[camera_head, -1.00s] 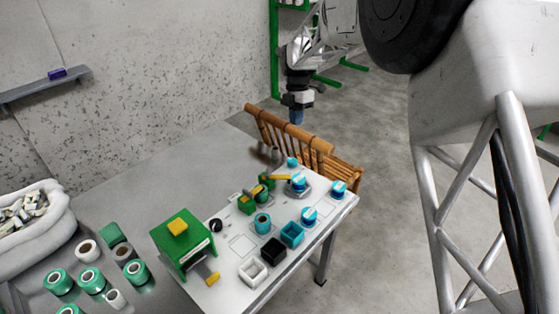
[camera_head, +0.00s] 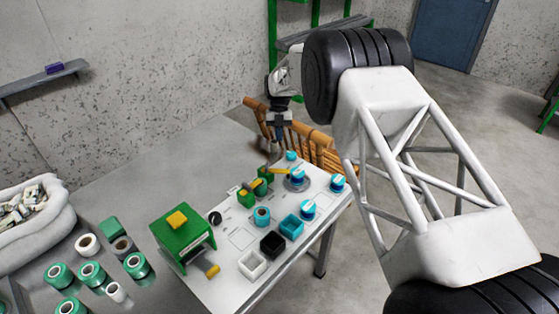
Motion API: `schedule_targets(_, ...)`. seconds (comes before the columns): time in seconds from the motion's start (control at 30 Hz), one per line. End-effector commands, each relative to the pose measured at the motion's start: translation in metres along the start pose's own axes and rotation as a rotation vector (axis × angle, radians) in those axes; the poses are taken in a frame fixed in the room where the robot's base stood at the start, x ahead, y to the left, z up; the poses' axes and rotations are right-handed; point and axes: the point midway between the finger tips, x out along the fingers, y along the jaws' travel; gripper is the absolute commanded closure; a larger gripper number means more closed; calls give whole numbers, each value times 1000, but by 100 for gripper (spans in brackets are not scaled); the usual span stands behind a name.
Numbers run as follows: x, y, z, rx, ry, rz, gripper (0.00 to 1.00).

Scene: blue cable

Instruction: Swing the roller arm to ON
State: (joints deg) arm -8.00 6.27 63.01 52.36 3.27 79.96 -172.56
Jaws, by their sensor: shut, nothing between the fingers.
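A yellow bar (camera_head: 281,170) reaches left from a blue round base (camera_head: 297,175) at the board's far side; it looks like the roller arm. Its end lies close to a green block (camera_head: 265,173), and I cannot tell if they touch. ON markings are too small to read. My gripper (camera_head: 279,138) points down above and behind the board's far edge, apart from the bar. Its fingers look small and close together, with nothing held.
The white board (camera_head: 228,262) also carries green blocks with yellow tops, blue knobs (camera_head: 308,209), small square bins (camera_head: 271,244) and a green box (camera_head: 183,238). Green spools (camera_head: 91,273) stand at the left. A wicker chair (camera_head: 318,150) stands behind the board.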

Motion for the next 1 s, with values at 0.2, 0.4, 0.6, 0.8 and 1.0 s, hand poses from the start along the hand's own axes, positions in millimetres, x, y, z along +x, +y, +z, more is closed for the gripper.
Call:
schedule_targets(0.2, 2, 0, 0, 1, 0, 0, 100)
schedule_targets(0.4, 13, 0, 0, 2, 0, 0, 100)
schedule_targets(0.6, 36, 0, 0, 2, 2, 0, 100)
schedule_targets(0.8, 64, 0, -1, 3, 2, -1, 100)
schedule_targets(1.0, 86, 0, -1, 3, 1, -1, 100)
